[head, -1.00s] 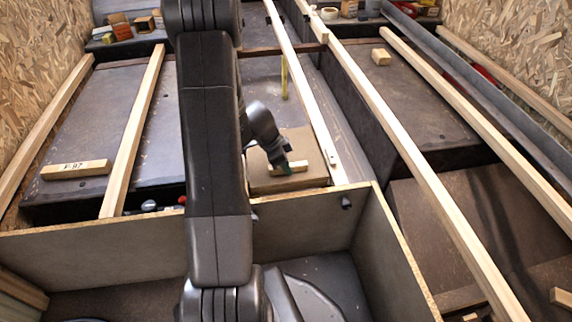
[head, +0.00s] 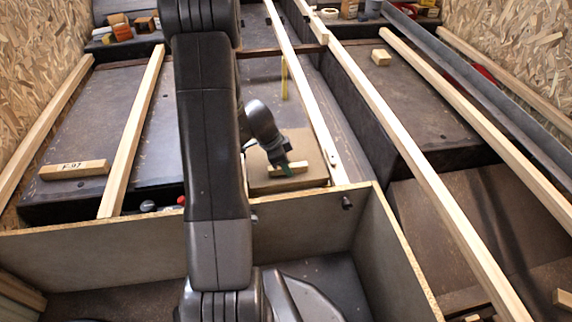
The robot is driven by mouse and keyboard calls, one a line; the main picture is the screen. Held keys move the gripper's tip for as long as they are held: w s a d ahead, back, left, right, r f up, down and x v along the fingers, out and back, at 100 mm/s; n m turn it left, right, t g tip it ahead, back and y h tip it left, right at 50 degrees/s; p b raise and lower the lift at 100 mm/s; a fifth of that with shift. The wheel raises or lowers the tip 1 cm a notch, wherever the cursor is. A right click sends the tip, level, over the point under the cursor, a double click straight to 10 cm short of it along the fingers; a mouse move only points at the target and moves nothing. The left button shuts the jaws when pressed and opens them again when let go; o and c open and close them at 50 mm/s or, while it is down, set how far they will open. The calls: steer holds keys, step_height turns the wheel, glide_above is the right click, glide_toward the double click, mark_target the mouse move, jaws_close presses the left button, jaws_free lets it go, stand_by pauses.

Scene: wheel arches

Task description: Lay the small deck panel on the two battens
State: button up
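The small deck panel (head: 312,148) is a brown square with a pale wooden grip block (head: 297,167) on top. It is in the middle of the head view, just behind the low front board. Pale battens run away from me: one to the left (head: 137,125) and one along the panel's right side (head: 305,92). The panel's right edge is close to that batten; whether it rests on it is unclear.
The low board wall (head: 300,222) stands in front of the panel. A yellow upright stick (head: 284,78) is behind it. A marked wood piece (head: 74,170) lies at left. More battens (head: 430,180) and a small block (head: 381,57) are at right.

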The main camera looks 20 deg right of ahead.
steer(key=shift+o, duration=0.9)
steer(key=p+v, duration=0.4)
steer(key=v, duration=0.9)
steer(key=shift+a+r, duration=0.25)
steer(key=shift+r, duration=0.05)
steer(key=b+x, duration=0.4)
steer(key=x, duration=1)
steer(key=shift+f, duration=0.1)
steer(key=shift+r, duration=0.25)
steer(key=shift+p, duration=0.3)
